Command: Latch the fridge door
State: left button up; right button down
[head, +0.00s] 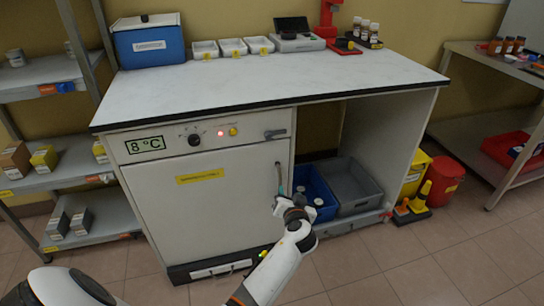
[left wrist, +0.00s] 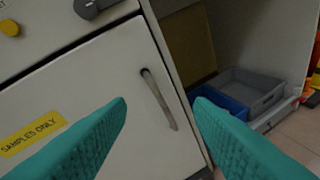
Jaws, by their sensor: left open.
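The fridge door (head: 225,205) is white with a yellow label and looks shut or nearly shut against the cabinet; I cannot tell whether a small gap stands. Its vertical grey handle (left wrist: 158,98) is near its right edge. A dark grey latch lever (head: 275,133) lies roughly horizontal on the panel above the door's right corner, and part of it shows in the left wrist view (left wrist: 92,7). My left gripper (head: 283,192) is in front of the handle's lower part. Its teal fingers are open, apart on either side of the handle in the picture, with nothing gripped. My right gripper is out of view.
The panel above the door has an 8 °C display (head: 145,145), a black knob (head: 194,139) and red and yellow buttons. A blue crate (head: 316,187) and a grey crate (head: 352,182) stand in the bay to the right.

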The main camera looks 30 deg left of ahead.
aim_at(270, 137)
pick_arm(q)
jog(key=a+r+n+y+b, duration=0.2)
jog(key=a+r+n+y, duration=0.2)
jog(key=r, duration=0.7)
jog(key=x, duration=0.5)
jog(key=b+x, duration=0.1)
jog(key=x, duration=0.5)
jog(key=shift+w+r, duration=0.2)
jog(key=shift+w, duration=0.15)
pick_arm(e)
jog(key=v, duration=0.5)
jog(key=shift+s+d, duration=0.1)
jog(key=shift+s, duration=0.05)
pick_arm(q)
jog(key=c, duration=1)
